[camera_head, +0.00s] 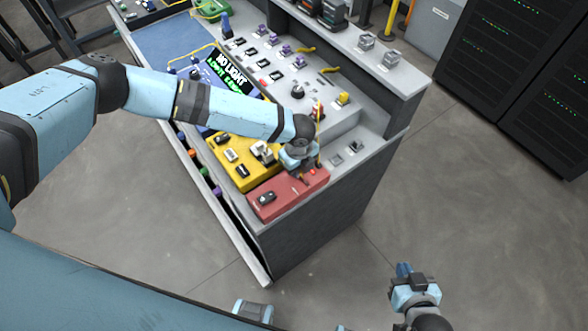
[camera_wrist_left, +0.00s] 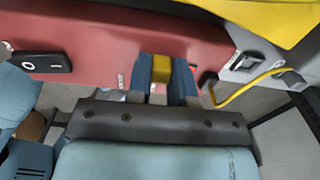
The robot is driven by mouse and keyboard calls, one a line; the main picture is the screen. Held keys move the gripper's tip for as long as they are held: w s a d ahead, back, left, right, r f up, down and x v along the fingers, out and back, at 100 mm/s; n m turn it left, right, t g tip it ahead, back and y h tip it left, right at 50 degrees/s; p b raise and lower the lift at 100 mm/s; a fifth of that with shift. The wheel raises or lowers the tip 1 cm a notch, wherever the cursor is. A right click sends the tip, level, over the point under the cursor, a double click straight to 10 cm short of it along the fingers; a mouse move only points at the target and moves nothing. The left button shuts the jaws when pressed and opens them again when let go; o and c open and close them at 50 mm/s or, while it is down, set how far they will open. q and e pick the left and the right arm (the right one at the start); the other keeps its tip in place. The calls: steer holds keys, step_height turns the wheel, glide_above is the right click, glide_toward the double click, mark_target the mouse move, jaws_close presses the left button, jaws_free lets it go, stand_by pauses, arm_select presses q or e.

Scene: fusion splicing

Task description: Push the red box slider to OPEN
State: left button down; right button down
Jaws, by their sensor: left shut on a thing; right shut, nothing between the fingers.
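The red box (camera_head: 290,190) sits at the near corner of the workbench; its red face also fills the upper part of the left wrist view (camera_wrist_left: 110,45). My left gripper (camera_head: 304,174) reaches down to the far right part of the red box. In the left wrist view its blue fingers are shut on a small yellow block (camera_wrist_left: 162,68) at the red face, which looks like the slider's knob. Any OPEN marking cannot be read. My right gripper (camera_head: 404,270) is shut and empty, away from the bench over the floor.
A black rocker switch (camera_wrist_left: 40,62) is on the red box. A yellow cable (camera_wrist_left: 240,90) runs beside my left fingers to a grey connector. A yellow box (camera_head: 240,172) adjoins the red box. Server racks (camera_head: 515,60) stand at the right; the floor between is clear.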

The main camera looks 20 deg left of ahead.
arm_select(q)
steer(key=c, duration=1)
jaws_free()
steer(key=shift+w+d, duration=0.1)
steer(key=shift+w, duration=0.1)
step_height(320, 180, up, 14)
steer(key=b, duration=0.1)
